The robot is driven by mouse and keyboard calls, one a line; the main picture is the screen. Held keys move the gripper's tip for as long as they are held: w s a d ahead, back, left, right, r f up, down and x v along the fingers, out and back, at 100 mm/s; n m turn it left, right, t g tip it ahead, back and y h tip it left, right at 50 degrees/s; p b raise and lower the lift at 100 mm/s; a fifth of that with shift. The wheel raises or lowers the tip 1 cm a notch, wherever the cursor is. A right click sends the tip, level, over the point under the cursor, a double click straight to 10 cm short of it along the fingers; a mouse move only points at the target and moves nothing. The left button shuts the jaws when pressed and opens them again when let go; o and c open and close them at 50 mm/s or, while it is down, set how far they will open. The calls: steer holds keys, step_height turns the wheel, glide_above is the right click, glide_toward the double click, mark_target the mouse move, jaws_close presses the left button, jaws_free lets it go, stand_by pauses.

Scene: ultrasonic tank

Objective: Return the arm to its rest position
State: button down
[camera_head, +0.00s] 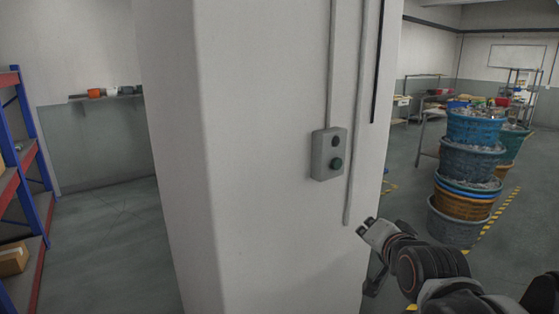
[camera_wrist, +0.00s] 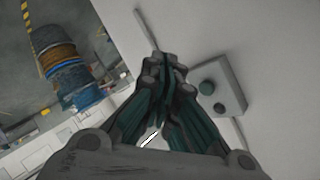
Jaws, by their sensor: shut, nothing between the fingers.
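My gripper (camera_wrist: 167,62) is shut and empty in the wrist view, with its fingertips together. In the head view my arm reaches in from the lower right, and the gripper end (camera_head: 372,285) is beside the right edge of a white pillar (camera_head: 265,220). A grey control box (camera_head: 321,158) with a dark button above a green button (camera_head: 336,164) is fixed to the pillar, up and left of my gripper. In the wrist view the box (camera_wrist: 228,80) lies just right of the fingers. I cannot tell how far the fingers are from the pillar face.
Stacked blue and orange baskets (camera_head: 470,163) stand on the floor at right, near a yellow-black floor line (camera_head: 497,222). A blue and red rack (camera_head: 35,190) stands at far left. A wall shelf (camera_head: 105,97) holds small items. Open floor (camera_head: 110,250) lies left of the pillar.

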steer(key=s+f+n+g, duration=0.3)
steer(key=s+f+n, duration=0.1)
steer(key=s, duration=0.5)
steer(key=s+f+n+g, duration=0.3)
steer(key=s+f+n, duration=0.1)
steer(key=s, duration=0.5)
steer(key=shift+d+f, duration=0.1)
